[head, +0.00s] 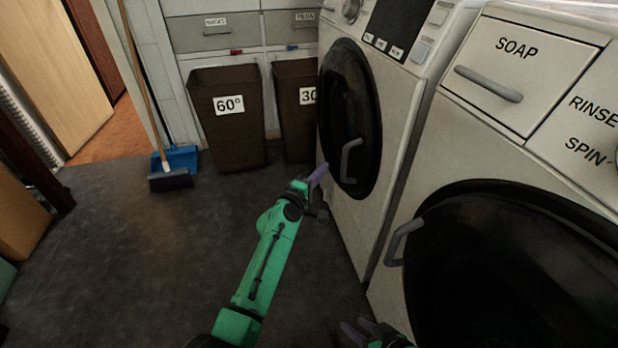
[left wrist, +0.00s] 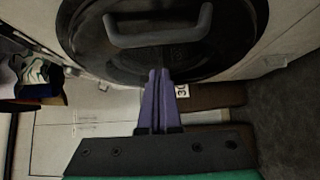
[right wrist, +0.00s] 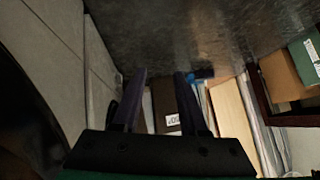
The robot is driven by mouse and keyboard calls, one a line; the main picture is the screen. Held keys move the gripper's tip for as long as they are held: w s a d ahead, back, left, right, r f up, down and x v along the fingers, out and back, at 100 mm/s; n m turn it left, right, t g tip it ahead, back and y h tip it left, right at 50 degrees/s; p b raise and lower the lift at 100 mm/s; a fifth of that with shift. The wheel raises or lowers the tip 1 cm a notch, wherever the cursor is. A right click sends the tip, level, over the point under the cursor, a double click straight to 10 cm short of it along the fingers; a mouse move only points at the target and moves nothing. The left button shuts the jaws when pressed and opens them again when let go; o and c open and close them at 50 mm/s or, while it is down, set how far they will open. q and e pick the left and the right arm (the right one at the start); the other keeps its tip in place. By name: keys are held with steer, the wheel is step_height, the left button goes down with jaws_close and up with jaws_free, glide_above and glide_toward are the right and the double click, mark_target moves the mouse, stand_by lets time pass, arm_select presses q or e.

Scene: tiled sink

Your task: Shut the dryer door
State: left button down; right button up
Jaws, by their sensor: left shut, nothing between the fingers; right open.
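The dryer appears to be the farther white machine, with a round black door (head: 345,105) and a grey bar handle (head: 349,160). The door looks about flush with the front; I cannot tell whether it is latched. My left gripper (head: 319,175) is shut and empty, just left of the handle in the head view. In the left wrist view, its fingertips (left wrist: 158,72) point at the dark door, below the handle (left wrist: 160,42) in the picture; contact is unclear. My right gripper (head: 357,330) is open and low by the nearer machine; its spread fingers show in the right wrist view (right wrist: 160,75).
The nearer machine (head: 519,60), marked SOAP, RINSE and SPIN, has a black door (head: 510,270) and grey handle (head: 401,240). Brown bins (head: 232,135) stand at the back. A broom (head: 170,181) and blue dustpan (head: 182,158) stand left. The floor (head: 130,260) on the left is clear.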

arm_select(q)
steer(key=shift+d, duration=0.35)
arm_select(e)
steer(key=shift+s, duration=0.1)
arm_select(q)
steer(key=p+v, duration=0.3)
steer(key=v, duration=0.9)
arm_select(e)
steer(key=s+d+r+g+h, duration=0.2)
steer(key=s+d+r+g, duration=0.1)
steer(key=d, duration=0.4)
steer(key=shift+s+r+g+h, duration=0.2)
steer(key=shift+r+g+h, duration=0.2)
steer(key=shift+r, duration=0.25)
steer(key=shift+d, duration=0.1)
